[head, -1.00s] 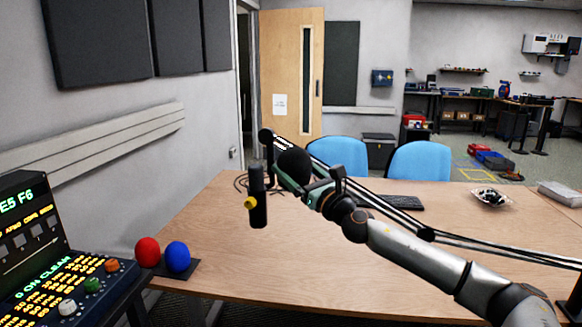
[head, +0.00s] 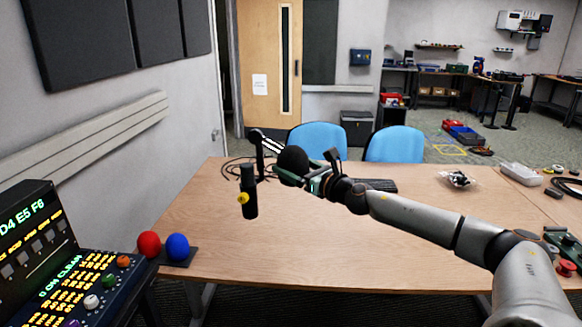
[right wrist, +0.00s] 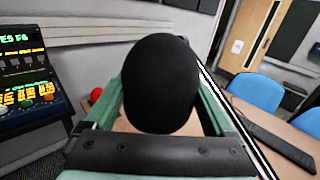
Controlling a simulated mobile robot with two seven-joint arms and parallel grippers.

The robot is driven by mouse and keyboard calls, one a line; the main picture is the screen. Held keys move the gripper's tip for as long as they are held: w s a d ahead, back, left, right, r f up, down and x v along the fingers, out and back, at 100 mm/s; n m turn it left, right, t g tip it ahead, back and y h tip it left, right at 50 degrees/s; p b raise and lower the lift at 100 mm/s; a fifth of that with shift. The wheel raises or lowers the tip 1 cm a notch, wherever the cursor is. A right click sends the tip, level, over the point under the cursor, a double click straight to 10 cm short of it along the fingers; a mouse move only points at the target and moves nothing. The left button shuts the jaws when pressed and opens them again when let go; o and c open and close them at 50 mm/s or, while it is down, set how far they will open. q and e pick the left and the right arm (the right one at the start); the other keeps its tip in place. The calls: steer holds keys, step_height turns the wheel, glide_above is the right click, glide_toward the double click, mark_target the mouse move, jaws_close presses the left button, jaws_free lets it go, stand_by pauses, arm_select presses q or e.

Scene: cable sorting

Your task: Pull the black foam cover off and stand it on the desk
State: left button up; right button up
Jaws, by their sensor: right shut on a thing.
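The black foam cover (head: 292,163) is a dark rounded ball held above the desk (head: 215,250). It fills the middle of the right wrist view (right wrist: 160,85). My right gripper (head: 302,172) is shut on it, with a green finger on each side in the right wrist view (right wrist: 160,100). The black microphone (head: 249,198) with a yellow knob hangs upright to the left of the cover. A gap shows between the two in the head view. My left gripper is not in view.
A red ball (head: 149,244) and a blue ball (head: 178,247) sit on a small dark base at the desk's left. A lit console (head: 65,265) stands at lower left. The boom arm (head: 258,150) rises behind the microphone. The front middle of the desk is clear.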

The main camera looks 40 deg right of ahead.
mark_target(294, 147)
steer(key=shift+r, duration=4.35)
steer(key=s+a+f+n+y, duration=0.1)
steer(key=a+f+y, duration=0.1)
steer(key=a+f, duration=0.6)
steer(key=s+a+f+n+g+y, duration=0.1)
steer(key=s+a+f+n+y, duration=0.2)
steer(key=a, duration=0.8)
steer(key=a+f+y, duration=0.2)
steer(key=a+f, duration=0.5)
steer(key=a, duration=0.3)
steer(key=s+a+f, duration=0.2)
steer(key=s+a, duration=0.4)
steer(key=s, duration=0.1)
steer(key=s+d+m+t+h, duration=0.1)
steer(key=s+d+m+h, duration=0.3)
steer(key=s+h, duration=0.3)
steer(key=shift+s+d+r, duration=0.25)
steer(key=shift+d+r, duration=0.05)
steer(key=shift+d, duration=0.15)
